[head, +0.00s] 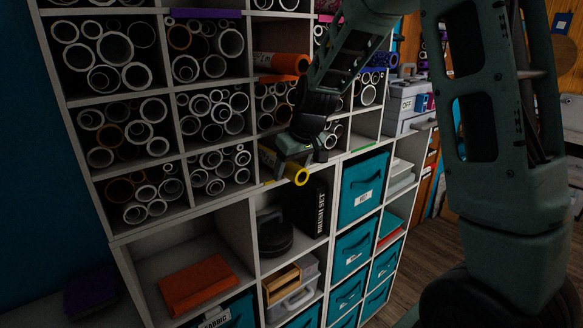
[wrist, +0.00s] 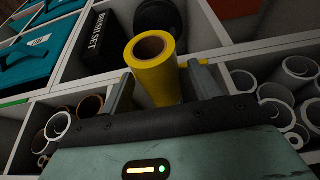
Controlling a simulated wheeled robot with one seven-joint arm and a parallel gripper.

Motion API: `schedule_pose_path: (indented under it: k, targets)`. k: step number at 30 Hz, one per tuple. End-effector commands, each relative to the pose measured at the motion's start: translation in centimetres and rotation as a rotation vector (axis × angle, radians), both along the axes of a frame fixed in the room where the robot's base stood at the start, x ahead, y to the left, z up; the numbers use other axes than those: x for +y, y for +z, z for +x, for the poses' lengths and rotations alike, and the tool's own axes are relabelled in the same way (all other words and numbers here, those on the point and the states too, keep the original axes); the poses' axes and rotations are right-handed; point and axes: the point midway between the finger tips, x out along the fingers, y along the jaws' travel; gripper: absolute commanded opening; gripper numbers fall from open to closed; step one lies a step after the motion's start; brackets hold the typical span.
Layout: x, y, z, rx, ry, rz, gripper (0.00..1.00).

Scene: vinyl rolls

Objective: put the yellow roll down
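The yellow roll (head: 297,174) lies in a small upper compartment of the shelf, its open end sticking out at the front. A yellow strip marks the edge below it. In the wrist view the yellow roll (wrist: 164,82) sits between my two fingers, its hollow end toward the shelf front. My gripper (head: 290,160) reaches in from above and the right. In the wrist view my gripper (wrist: 157,72) has a fingertip close against each side of the roll, and it appears shut on it. The roll's rear part is hidden in the compartment and behind the gripper.
Neighbouring compartments hold white and brown rolls (head: 217,172). An orange roll (head: 282,63) sticks out above. Below are a black case (head: 273,232), a black brush set box (head: 314,207) and teal bins (head: 362,188). A green-marked compartment at the right looks empty.

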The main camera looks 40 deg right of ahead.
Motion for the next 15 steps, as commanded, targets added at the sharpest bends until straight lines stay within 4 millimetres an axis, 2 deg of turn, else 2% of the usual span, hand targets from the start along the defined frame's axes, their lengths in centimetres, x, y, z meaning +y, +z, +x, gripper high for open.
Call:
schedule_pose_path:
  k: [11, 15]
  targets:
    - [0.0, 0.8, -0.1, -0.004, 0.000, -0.001, 0.62]
    - [0.0, 2.9, -1.0, -0.007, 0.001, -0.001, 0.62]
